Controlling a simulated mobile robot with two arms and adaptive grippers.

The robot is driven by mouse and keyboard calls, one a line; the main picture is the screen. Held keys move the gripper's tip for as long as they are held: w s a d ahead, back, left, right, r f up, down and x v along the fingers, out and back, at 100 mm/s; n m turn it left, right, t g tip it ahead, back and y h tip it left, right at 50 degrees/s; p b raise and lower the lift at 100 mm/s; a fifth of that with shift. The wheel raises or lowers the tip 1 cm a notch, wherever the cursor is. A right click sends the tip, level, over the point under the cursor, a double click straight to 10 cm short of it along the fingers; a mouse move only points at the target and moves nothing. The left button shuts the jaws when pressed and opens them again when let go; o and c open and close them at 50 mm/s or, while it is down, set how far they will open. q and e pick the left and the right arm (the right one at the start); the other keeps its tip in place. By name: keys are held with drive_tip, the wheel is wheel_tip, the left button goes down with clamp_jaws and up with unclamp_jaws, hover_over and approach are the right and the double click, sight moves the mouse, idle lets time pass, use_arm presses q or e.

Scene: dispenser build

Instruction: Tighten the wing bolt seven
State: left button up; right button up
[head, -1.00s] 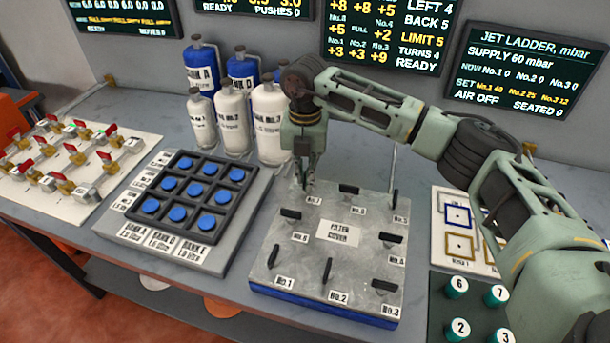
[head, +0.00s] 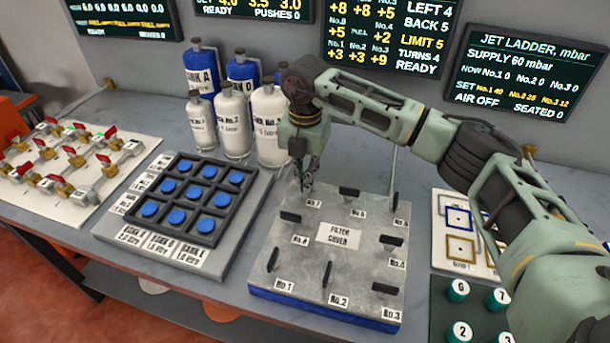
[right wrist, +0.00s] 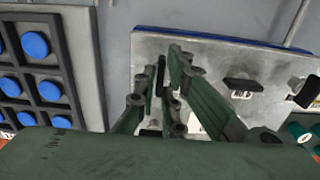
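The filter cover (head: 300,262) is a grey metal plate on a blue base, with several black wing bolts around its edge. My right gripper (head: 307,184) points down at the back left corner, above the No.7 label. Its fingers hide most of wing bolt seven in the head view. In the right wrist view the dark wing of bolt seven (right wrist: 160,76) shows between the green fingers of my right gripper (right wrist: 163,88). They look close against both its sides, though contact is hard to see. My left gripper is not in view.
A blue-button pad (head: 225,238) lies left of the cover, with gas bottles (head: 232,125) behind. A valve board (head: 75,165) is at far left. Numbered green caps (head: 458,290) stand at right. The wall screen (head: 385,35) reads LEFT 4, BACK 5, LIMIT 5, TURNS 4, READY.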

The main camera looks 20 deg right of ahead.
drive_tip(key=o, duration=0.4)
drive_tip(key=shift+c, duration=0.2)
wheel_tip(320, 180, up, 12)
drive_tip(key=shift+s+f, duration=0.1)
drive_tip(key=shift+f, duration=0.05)
idle(0.6)
